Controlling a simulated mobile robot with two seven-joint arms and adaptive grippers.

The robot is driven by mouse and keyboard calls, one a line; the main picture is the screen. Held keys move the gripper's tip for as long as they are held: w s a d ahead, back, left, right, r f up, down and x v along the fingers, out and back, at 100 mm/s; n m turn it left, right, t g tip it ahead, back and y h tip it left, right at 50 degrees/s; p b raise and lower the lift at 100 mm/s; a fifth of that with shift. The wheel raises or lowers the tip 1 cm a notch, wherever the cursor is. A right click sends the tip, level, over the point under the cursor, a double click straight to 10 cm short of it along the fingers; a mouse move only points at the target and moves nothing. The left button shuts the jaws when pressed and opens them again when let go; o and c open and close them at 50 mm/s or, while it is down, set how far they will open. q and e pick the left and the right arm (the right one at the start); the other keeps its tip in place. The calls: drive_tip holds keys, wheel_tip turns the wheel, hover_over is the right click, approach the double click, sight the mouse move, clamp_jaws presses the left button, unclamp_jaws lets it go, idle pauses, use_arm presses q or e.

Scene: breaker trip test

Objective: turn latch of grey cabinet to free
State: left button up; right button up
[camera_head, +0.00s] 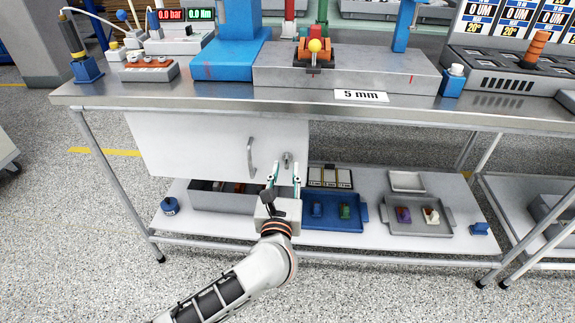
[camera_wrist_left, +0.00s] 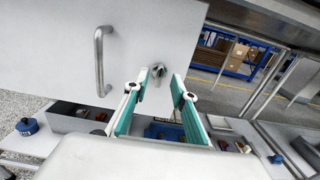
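The grey cabinet (camera_head: 205,145) hangs under the workbench with its door shut. Its latch (camera_head: 287,160), a small metal turn knob, sits right of the bar handle (camera_head: 251,157). My left gripper (camera_head: 284,172) is just below and in front of the latch, with its fingers apart and nothing between them. In the left wrist view the latch (camera_wrist_left: 158,71) shows just beyond and between the open fingertips (camera_wrist_left: 167,78), and the handle (camera_wrist_left: 101,60) is to its left. I cannot tell whether the fingers touch the latch. My right gripper is not in view.
Below, the shelf holds a grey bin (camera_head: 225,200), a blue tray (camera_head: 335,224) with small parts, and a grey tray (camera_head: 420,229). The bench top (camera_head: 200,97) overhangs the cabinet. Table legs stand at both sides.

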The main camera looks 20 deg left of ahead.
sight(287, 164)
use_arm(q)
drive_tip(key=shift+x, duration=1.5)
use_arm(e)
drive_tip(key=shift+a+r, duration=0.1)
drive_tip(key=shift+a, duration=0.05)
use_arm(q)
clamp_jaws()
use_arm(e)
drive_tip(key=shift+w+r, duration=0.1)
